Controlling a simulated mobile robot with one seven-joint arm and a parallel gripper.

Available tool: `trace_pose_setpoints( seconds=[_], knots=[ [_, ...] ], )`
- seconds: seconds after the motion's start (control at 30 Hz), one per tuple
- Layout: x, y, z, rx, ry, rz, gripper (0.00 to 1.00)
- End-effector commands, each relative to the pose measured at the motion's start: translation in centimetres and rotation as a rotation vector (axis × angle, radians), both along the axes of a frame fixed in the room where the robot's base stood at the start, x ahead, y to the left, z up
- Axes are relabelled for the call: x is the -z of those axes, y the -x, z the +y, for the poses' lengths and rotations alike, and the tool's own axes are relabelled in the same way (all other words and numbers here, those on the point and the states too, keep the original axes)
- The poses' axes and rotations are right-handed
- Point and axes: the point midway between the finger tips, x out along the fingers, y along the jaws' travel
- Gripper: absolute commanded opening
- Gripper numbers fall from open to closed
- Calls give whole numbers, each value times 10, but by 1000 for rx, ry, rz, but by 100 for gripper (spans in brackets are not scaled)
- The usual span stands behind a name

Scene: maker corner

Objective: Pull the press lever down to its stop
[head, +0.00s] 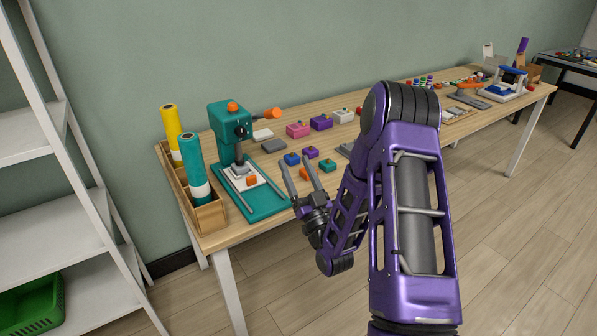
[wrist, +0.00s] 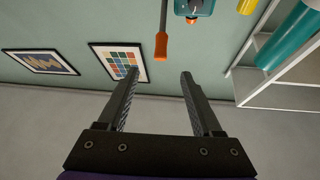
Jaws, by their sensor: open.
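The teal press (head: 222,125) stands at the left end of the wooden table. Its lever (head: 268,114) sticks out to the right near the top, about level, and ends in an orange grip. In the wrist view, the orange grip (wrist: 161,45) shows beyond my fingertips, in line with the gap between them; part of the press (wrist: 197,8) shows at the top edge.
A wooden box (head: 207,217) with a yellow roll (head: 171,130) and a teal roll (head: 192,166) stands left of the press. Small coloured blocks (head: 321,122) lie to its right on the table (head: 262,231). A white shelf (head: 60,150) stands at the far left.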

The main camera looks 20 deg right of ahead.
Motion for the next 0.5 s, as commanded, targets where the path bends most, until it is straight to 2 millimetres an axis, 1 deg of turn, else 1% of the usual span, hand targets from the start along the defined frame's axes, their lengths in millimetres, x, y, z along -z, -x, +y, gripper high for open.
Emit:
trace_pose_setpoints(
  seconds=[0.03,0.2,0.5],
  knots=[
    [2,3,-3,4,-4,3,67],
    [2,9,-2,2,-4,-7,67],
    [1,13,-1,0,-2,-15,67]
  ],
)
